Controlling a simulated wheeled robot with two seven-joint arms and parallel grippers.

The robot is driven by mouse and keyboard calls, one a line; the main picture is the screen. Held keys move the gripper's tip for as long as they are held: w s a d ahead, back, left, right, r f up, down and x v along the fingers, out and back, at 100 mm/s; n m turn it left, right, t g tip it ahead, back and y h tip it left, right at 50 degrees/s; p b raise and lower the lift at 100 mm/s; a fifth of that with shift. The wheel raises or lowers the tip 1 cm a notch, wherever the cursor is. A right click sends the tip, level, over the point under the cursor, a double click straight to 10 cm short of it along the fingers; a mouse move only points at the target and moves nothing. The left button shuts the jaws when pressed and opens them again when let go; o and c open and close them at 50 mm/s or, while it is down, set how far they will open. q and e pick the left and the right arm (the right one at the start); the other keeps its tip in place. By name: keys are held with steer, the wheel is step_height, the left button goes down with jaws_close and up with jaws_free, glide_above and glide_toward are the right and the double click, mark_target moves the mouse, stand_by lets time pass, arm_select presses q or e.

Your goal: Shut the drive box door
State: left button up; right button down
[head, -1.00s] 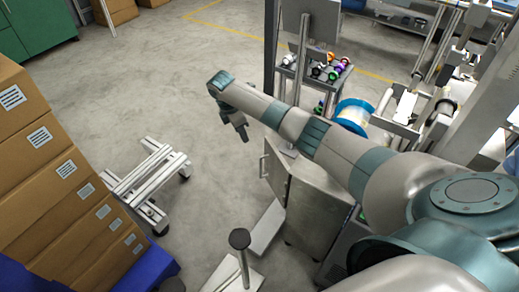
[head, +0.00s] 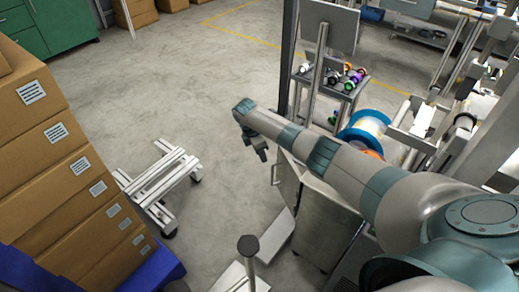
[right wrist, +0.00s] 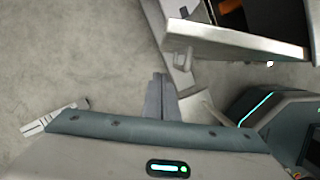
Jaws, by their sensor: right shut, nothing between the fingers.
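The drive box (head: 325,228) is a grey metal cabinet low on the floor, partly hidden behind my right arm. Its door (head: 287,187) stands open, swung out to the left, with a handle (head: 275,174) on it. In the right wrist view the door (right wrist: 235,44) shows from above, with its handle (right wrist: 182,58) and the open inside beyond it. My right gripper (head: 262,156) is shut and empty, just above and left of the handle in the head view. In the right wrist view its fingers (right wrist: 159,78) are together, apart from the door. My left gripper is out of view.
A pale floor stand (head: 246,250) with a dark-topped post stands in front of the drive box. A low metal frame on wheels (head: 160,185) and stacked cardboard boxes (head: 60,180) are at the left. A small table with spools (head: 335,85) stands behind. Floor behind the gripper is clear.

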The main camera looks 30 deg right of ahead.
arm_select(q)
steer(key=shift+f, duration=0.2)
arm_select(e)
steer(key=shift+s+d+f, duration=0.1)
steer(key=shift+d+f, duration=0.1)
steer(key=shift+d, duration=0.5)
steer(key=shift+s+d+f, duration=0.15)
steer(key=shift+d, duration=0.5)
steer(key=shift+s+d+f, duration=0.1)
steer(key=shift+d+f, duration=0.1)
steer(key=shift+d, duration=0.5)
steer(key=shift+d, duration=0.15)
arm_select(q)
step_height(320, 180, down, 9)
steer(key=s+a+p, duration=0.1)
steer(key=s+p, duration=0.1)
steer(key=p, duration=0.2)
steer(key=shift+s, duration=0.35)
arm_select(e)
steer(key=s+d+m+g+y, duration=0.1)
steer(key=s+d+m, duration=0.4)
steer(key=d+m, duration=0.1)
steer(key=s+d+m+g, duration=0.1)
steer(key=s+d+m, duration=0.4)
steer(key=d, duration=0.4)
steer(key=shift+d+m+y, duration=0.15)
steer(key=shift+m+y, duration=0.25)
steer(key=shift+m, duration=0.1)
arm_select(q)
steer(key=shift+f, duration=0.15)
